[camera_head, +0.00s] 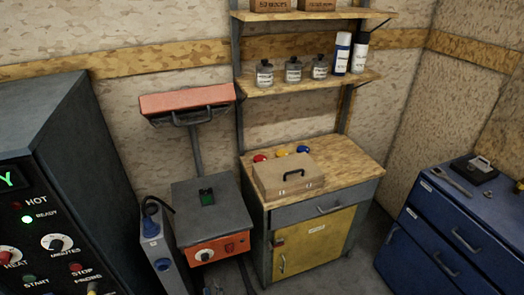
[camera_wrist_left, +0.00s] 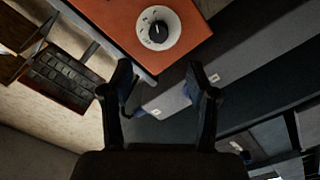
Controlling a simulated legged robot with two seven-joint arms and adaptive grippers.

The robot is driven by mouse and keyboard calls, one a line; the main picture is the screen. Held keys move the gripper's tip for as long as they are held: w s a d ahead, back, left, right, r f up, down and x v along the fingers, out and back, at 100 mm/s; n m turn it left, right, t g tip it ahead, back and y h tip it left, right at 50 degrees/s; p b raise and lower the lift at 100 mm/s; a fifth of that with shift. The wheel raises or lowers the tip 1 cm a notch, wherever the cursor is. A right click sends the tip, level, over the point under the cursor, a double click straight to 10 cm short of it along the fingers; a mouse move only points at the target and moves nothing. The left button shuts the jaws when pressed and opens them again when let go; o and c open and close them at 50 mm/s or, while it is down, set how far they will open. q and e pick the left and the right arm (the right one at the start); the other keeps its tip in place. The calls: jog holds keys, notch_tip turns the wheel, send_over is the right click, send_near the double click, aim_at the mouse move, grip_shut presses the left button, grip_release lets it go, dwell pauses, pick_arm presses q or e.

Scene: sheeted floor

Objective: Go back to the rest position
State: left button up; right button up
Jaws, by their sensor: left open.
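My left gripper (camera_wrist_left: 160,85) shows in the left wrist view, with its two dark fingers spread apart and nothing between them. Beyond the fingers is an orange panel (camera_wrist_left: 190,38) with a round black-and-white knob (camera_wrist_left: 158,27). The fingers look apart from the panel. In the head view, an orange panel (camera_head: 208,250) with a knob is on the front of a grey box-shaped machine (camera_head: 225,215). Small shapes at the bottom edge there are too unclear to identify. My right gripper is in neither view.
A dark control cabinet (camera_head: 50,150) stands at the left. A wooden-topped workbench (camera_head: 345,160) with a yellow door (camera_head: 310,245) holds a tan case (camera_head: 288,180). Shelves (camera_head: 300,84) carry bottles above it. A blue drawer cabinet (camera_head: 440,230) stands at the right.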

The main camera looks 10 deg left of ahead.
pick_arm(q)
jog(key=s+d+f+m+g+h, duration=0.3)
jog(key=s+d+f+m+h, duration=0.25)
jog(key=f, duration=0.25)
jog(key=s+d+f+m+g+h, duration=0.2)
jog(key=s+d+f+m+h, duration=0.3)
jog(key=f, duration=0.4)
jog(key=s+a+f+m+g, duration=0.1)
jog(key=s+f+m+g, duration=0.1)
jog(key=s, duration=0.5)
jog(key=s+a+f+m+g, duration=0.1)
jog(key=s+f+m+g, duration=0.1)
jog(key=s+f+g, duration=0.2)
jog(key=s+a+f+m+g+y, duration=0.1)
jog(key=s+f+m+g, duration=0.1)
jog(key=s, duration=0.8)
jog(key=shift+s+f+m+g, duration=0.35)
jog(key=shift+f+m, duration=0.2)
jog(key=shift+f, duration=0.4)
jog(key=shift+w, duration=0.15)
jog(key=shift+c, duration=0.3)
